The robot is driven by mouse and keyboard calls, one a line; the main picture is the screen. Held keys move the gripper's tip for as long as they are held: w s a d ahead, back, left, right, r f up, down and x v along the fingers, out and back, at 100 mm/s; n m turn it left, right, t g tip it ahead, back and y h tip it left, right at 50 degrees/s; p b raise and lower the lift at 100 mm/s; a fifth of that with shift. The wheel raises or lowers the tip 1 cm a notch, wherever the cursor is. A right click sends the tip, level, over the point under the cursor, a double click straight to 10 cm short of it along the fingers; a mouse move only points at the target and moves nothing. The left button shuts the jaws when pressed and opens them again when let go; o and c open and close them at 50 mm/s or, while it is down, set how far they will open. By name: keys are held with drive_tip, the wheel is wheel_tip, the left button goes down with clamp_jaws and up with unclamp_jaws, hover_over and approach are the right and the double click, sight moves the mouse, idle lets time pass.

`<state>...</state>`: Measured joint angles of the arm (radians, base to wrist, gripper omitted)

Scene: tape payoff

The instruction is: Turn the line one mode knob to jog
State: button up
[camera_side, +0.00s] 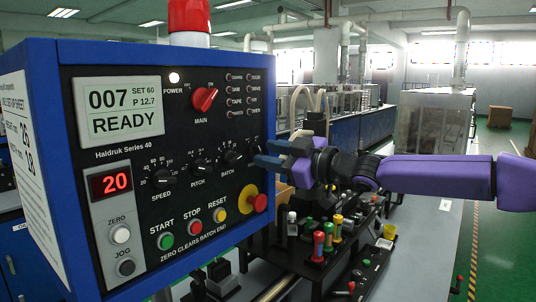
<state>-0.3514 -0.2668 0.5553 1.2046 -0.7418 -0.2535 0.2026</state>
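A blue control box (262,62) with a black face fills the left of the view. I cannot make out any knob labelled line one mode. My gripper (268,154) has blue fingers pointing left, in front of the box's right edge near the batch knob. The fingers look apart with nothing between them. Whether they touch the box is unclear.
A red emergency button (257,203) on a yellow plate sticks out below my gripper. A low bench (410,270) to the right holds several coloured upright fittings (319,245) and a small dark panel (371,262) with buttons. A red-topped beacon (188,16) stands on the box.

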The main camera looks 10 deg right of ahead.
drive_tip(key=shift+w+a, duration=0.45)
drive_tip(key=shift+w, duration=0.05)
clamp_jaws()
drive_tip(key=shift+m, duration=0.3)
drive_tip(key=m, duration=0.5)
drive_tip(key=shift+m, duration=0.3)
drive_tip(key=m, duration=0.5)
drive_tip(key=shift+m, duration=0.3)
